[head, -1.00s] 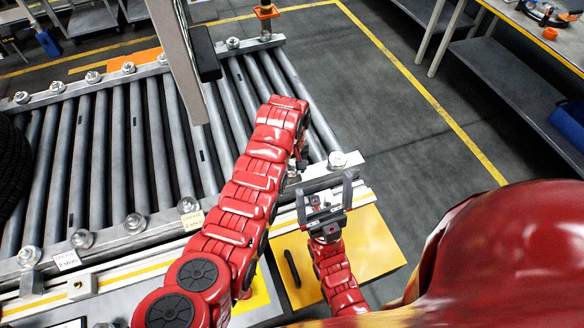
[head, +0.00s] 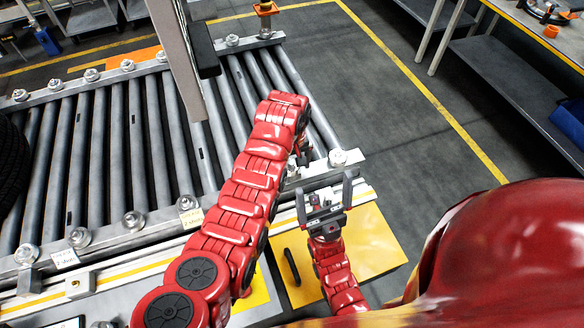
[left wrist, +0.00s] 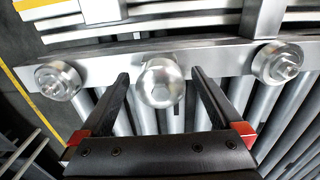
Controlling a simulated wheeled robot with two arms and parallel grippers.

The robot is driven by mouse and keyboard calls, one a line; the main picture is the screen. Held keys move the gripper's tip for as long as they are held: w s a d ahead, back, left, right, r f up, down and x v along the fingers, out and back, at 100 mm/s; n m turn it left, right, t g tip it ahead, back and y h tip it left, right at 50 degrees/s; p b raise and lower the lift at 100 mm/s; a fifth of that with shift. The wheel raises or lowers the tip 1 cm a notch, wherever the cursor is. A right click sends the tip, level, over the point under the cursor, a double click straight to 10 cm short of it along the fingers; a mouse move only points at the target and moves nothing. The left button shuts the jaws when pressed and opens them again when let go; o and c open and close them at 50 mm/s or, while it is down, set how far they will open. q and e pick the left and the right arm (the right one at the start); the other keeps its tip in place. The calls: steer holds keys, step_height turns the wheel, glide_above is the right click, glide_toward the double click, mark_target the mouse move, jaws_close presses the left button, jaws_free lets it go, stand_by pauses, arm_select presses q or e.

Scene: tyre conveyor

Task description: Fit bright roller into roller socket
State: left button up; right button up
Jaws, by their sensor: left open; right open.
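In the left wrist view, my left gripper (left wrist: 160,76) is open. Its two black fingers stand on either side of a smooth, shiny silver round end (left wrist: 160,84) at the conveyor rail (left wrist: 218,62). This may be the bright roller's end; I cannot tell for sure, nor whether the fingers touch it. No socket can be picked out clearly. In the head view my left arm hides that part of the rail and most of the left gripper. My right gripper (head: 324,196) is open and empty, fingers up, above the yellow panel (head: 358,240).
Silver capped ends sit along the rail on both sides, one at left (left wrist: 58,80) and one at right (left wrist: 278,63). Grey conveyor rollers (head: 112,150) fill the left. A grey post (head: 180,60) hangs above them. A workbench (head: 480,65) stands at upper right; floor between is clear.

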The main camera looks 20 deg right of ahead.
mark_target(292, 164)
arm_select(q)
step_height(292, 164, up, 5)
steer(key=shift+f+b, duration=0.1)
steer(key=shift+b, duration=0.7)
step_height(292, 164, up, 12)
steer(key=p, duration=1)
steer(key=shift+f, duration=0.25)
steer(key=shift+s, duration=0.1)
